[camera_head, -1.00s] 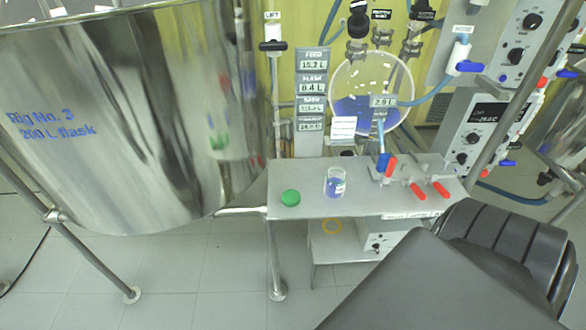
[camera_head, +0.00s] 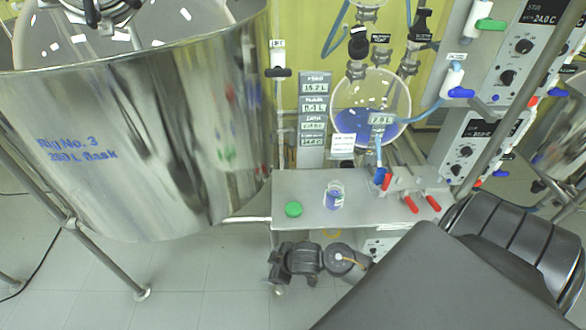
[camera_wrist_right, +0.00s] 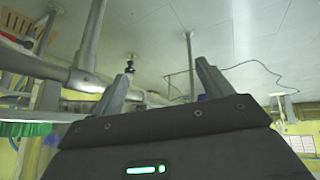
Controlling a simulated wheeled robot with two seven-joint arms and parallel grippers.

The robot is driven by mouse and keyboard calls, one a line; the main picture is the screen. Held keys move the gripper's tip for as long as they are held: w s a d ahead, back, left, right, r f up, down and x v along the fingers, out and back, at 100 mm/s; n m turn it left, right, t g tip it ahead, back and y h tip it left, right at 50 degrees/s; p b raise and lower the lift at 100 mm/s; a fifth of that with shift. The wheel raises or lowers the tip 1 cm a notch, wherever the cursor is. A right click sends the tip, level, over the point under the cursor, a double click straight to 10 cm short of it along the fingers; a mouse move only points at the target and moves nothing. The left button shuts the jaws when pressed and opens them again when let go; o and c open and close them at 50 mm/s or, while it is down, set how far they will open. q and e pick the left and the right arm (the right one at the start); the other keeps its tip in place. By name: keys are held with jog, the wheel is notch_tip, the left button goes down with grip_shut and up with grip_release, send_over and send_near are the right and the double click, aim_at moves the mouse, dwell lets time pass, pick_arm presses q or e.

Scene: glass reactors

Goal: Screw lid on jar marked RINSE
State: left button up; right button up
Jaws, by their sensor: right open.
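The green lid (camera_head: 293,209) lies flat on the left part of the metal shelf. The small clear jar (camera_head: 334,200) with blue liquid stands upright to its right, apart from it and without a lid on top. Its label is too small to read. My right gripper (camera_head: 279,268) is below and in front of the shelf's front edge, away from both. In the right wrist view its two fingers (camera_wrist_right: 163,72) are spread with nothing between them. A green ridged thing, apparently the lid (camera_wrist_right: 25,129), shows at that view's left edge. My left gripper is not seen.
The metal shelf (camera_head: 285,188) has valves with red handles (camera_head: 410,204) on its right. A large steel vessel (camera_head: 130,140) stands left. A round flask (camera_head: 370,105) with blue liquid hangs behind.

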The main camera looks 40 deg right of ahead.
jog(key=w+d+r+n+y+p, duration=0.1)
jog(key=w+d+r+n, duration=0.15)
jog(key=w+r, duration=0.2)
jog(key=w+d+r+n+y, duration=0.1)
jog(key=w+d+r+n, duration=0.1)
jog(key=w+d+r, duration=0.3)
jog(key=d+r+g, duration=0.1)
jog(key=d, duration=0.1)
jog(key=d+r, duration=0.1)
jog(key=r, duration=0.1)
jog(key=s+d+r+g, duration=0.1)
jog(key=d+r, duration=0.1)
jog(key=shift+d+n+g+p, duration=0.25)
jog(key=shift+d+g+p, duration=0.05)
jog(key=shift+p, duration=0.05)
jog(key=s+d+r+m+g, duration=0.1)
jog(key=d+r, duration=0.2)
jog(key=d, duration=0.3)
jog(key=shift+s+d+r+g+h, duration=0.25)
jog(key=shift+g+h, duration=0.05)
jog(key=shift+h, duration=0.1)
send_over(300, 206)
notch_tip(300, 206, down, 5)
jog(key=shift+a+f+p, duration=0.1)
jog(key=shift+f+p, duration=0.05)
jog(key=shift+p, duration=0.3)
